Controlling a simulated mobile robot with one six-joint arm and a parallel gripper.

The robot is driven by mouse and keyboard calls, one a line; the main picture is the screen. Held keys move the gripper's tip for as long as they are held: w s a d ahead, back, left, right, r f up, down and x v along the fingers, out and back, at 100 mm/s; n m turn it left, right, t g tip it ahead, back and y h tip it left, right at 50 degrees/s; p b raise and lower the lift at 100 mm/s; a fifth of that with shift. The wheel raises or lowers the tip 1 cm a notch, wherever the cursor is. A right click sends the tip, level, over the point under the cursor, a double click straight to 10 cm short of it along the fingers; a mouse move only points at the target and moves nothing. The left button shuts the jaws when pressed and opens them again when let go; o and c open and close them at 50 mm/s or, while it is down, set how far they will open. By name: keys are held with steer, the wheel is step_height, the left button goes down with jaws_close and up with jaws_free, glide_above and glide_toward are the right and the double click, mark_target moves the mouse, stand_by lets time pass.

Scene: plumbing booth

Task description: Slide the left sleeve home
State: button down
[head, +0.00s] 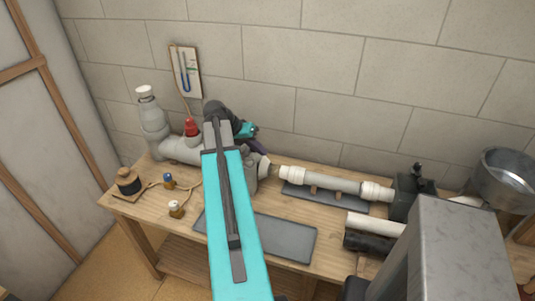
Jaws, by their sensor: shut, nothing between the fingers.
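A white pipe (334,183) lies on small wooden supports above a dark plate on the bench. The left sleeve (296,175) is a pale collar around the pipe's left end. A grey fitting (252,176), partly hidden by my arm, stands left of it, and a small gap seems to separate its pale end from the pipe. A second pale sleeve (373,191) sits at the pipe's right end, beside a dark block. My gripper (254,145) is behind my teal arm, up and left of the left sleeve, apart from it. Its dark fingers are small and partly hidden; they are shut and empty.
A grey mat (285,238) lies in front. Loose pipes (375,224) and a metal pot (503,178) are at right. The wall is close behind.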

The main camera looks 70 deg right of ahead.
mark_target(293, 168)
steer(key=p+x, duration=0.3)
steer(key=x, duration=0.6)
steer(key=shift+r, duration=0.1)
steer(key=shift+s+d+f+p, duration=0.1)
steer(key=shift+s+p, duration=0.45)
steer(key=shift+s, duration=0.5)
steer(key=shift+s+d+f+p, duration=0.15)
steer(key=shift+s+p, duration=0.4)
steer(key=shift+s, duration=0.5)
steer(key=shift+s, duration=0.1)
steer(key=shift+s+f+b, duration=0.15)
steer(key=shift+s+b, duration=0.45)
steer(key=shift+b, duration=0.05)
steer(key=shift+s+b, duration=0.3)
steer(key=shift+s, duration=0.2)
steer(key=shift+w, duration=0.1)
